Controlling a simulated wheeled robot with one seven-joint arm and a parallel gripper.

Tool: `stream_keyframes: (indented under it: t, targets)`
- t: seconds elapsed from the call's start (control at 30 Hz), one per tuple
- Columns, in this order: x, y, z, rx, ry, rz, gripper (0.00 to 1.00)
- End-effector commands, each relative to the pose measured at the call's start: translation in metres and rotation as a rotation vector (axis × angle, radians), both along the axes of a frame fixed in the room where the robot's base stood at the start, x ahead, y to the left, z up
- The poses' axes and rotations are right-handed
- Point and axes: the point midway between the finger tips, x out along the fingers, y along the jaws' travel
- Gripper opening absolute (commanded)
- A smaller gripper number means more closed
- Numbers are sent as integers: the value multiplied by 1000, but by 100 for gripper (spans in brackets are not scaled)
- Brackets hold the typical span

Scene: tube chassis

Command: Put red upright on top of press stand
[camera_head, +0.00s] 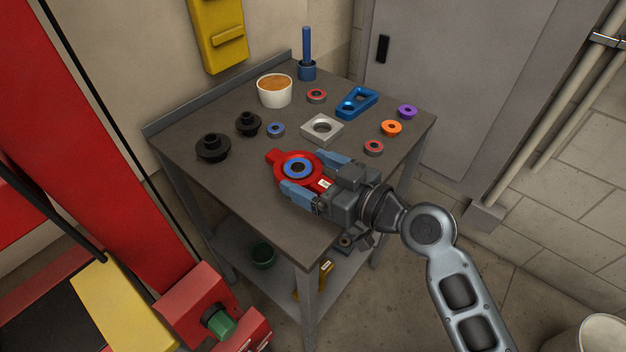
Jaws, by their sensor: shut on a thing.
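The red upright (281,176) is a flat red part with a tab at its far left end. A blue ring (298,168) with a dark centre sits in its round opening. My gripper (305,174) has its two blue fingers on either side of the red upright and is shut on it. The upright lies about level over the front part of the table; I cannot tell its exact height. A light grey square block with a round hole (322,129), which looks like the press stand, stands behind it, with nothing on top.
The table (210,178) also bears black stepped parts (213,148), a white tub (274,92), a blue post (306,45), a blue arm-shaped part (357,102) and several small rings (391,128). A red machine stands at the left. Bare tabletop lies left of my gripper.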

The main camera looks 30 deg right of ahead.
Motion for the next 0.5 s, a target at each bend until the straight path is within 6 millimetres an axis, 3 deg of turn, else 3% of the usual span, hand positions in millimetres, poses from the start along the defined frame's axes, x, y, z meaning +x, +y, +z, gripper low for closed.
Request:
stream_keyframes:
  t: [0.2,0.5]
  targets:
    - [0,0,-20,1,-3,-1,39]
    - [0,-1,-22,0,-4,-1,39]
